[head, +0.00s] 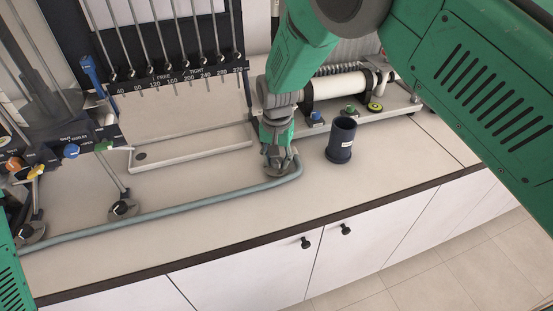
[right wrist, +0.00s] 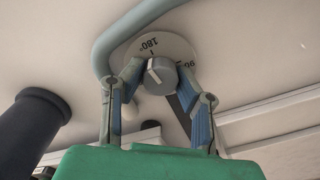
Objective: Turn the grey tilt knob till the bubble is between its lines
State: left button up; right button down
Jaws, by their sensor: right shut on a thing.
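The grey tilt knob (right wrist: 160,75) sits on a pale round dial marked 180° and 90 (right wrist: 185,48) in the right wrist view. My right gripper (right wrist: 158,80) has one finger on each side of the knob and is shut on it. In the head view my right gripper (head: 279,160) points down at the bench beside the end of a grey hose, and it hides most of the knob. I cannot make out the bubble or its lines in either view. My left gripper is not in view.
A dark blue cup (head: 341,140) stands close right of my right gripper. The grey hose (head: 190,208) runs left along the bench from the dial. The manometer board (head: 165,77) stands behind on a pale frame. The bench's front edge (head: 240,248) is clear.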

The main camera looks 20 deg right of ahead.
aim_at(275, 159)
jog(key=c, duration=1.2)
grip_release()
jog(key=shift+a, duration=0.1)
jog(key=shift+r, duration=0.25)
notch_tip(275, 159, up, 11)
jog(key=shift+w+r, duration=0.1)
jog(key=shift+r, duration=0.1)
